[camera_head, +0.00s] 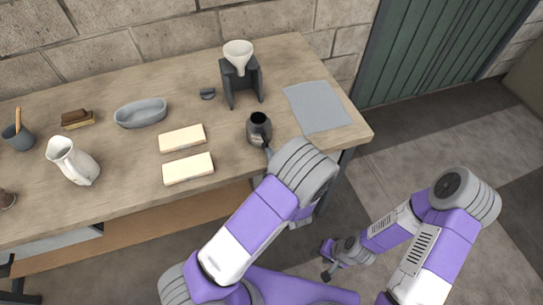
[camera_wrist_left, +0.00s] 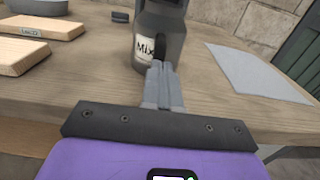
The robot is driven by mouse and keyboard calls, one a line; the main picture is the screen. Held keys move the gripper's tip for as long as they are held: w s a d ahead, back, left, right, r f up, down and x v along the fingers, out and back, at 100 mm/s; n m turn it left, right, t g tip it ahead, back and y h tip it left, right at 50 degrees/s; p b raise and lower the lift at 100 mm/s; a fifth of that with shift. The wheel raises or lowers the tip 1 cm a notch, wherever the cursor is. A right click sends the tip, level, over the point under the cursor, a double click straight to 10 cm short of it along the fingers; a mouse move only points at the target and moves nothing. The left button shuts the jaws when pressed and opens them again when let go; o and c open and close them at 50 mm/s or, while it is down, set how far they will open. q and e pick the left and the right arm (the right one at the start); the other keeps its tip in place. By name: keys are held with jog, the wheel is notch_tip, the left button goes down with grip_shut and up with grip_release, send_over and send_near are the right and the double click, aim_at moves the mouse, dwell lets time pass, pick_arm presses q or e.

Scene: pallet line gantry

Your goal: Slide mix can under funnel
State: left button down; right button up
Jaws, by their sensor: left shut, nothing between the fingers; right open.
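The dark grey mix can (camera_head: 259,130) stands upright on the wooden table near its front edge. In the left wrist view the can (camera_wrist_left: 158,42) shows a white label reading "Mix". The white funnel (camera_head: 238,53) sits in a dark stand (camera_head: 229,86) behind the can and slightly left, with open space between its legs. My left gripper (camera_head: 268,152) is shut and empty at the can's near side; in the left wrist view its fingertips (camera_wrist_left: 160,68) are at the label, contact unclear. My right gripper (camera_head: 326,262) is open and empty, low in front of the table.
A grey mat (camera_head: 317,106) lies right of the can. Two pale blocks (camera_head: 182,138) (camera_head: 188,169) lie to its left. Further left are a grey oval dish (camera_head: 140,113), a brush (camera_head: 77,119), a white pitcher (camera_head: 73,161) and a grey cup (camera_head: 18,137). A small dark object (camera_head: 207,94) lies beside the stand.

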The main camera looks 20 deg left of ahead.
aim_at(261, 133)
pick_arm(q)
jog(key=x, duration=0.3)
jog(key=shift+w+a, duration=0.15)
